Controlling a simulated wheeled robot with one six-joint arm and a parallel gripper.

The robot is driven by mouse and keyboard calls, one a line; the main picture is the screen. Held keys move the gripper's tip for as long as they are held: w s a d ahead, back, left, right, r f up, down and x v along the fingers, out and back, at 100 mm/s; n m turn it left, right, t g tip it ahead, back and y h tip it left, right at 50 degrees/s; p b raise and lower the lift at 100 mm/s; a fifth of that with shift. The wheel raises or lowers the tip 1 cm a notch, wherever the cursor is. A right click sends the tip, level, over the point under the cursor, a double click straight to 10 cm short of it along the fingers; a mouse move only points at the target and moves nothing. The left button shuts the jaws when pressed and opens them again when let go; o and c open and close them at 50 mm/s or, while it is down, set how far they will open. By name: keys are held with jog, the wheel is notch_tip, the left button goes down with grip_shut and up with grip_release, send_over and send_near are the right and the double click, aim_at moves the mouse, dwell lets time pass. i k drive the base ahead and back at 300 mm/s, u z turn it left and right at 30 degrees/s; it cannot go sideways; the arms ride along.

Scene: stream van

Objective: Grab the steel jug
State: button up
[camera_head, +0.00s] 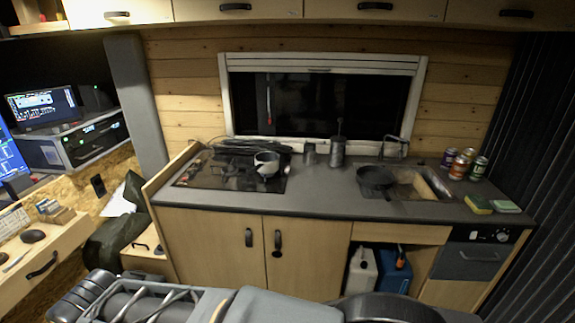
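A grey metal cylindrical vessel (337,153) stands upright on the dark worktop below the window. A thin stem sticks up from it. It looks most like the steel jug, but it is too small to be sure. A shorter grey metal cup (309,155) stands just to its left. Part of my own arm lies across the bottom of the view, well in front of the counter. I cannot make out my gripper's fingertips, and nothing touches the jug.
A pot (267,163) sits on the black hob at left. A dark pan (375,177) lies by the sink, right of the jug. Several cans (459,167) and sponges (478,204) are at the right end. The worktop (310,190) in front of the jug is clear.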

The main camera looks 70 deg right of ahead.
aim_at(310, 156)
jog(key=z, duration=2.2)
jog(key=i, duration=1.15)
jog(key=z, duration=0.45)
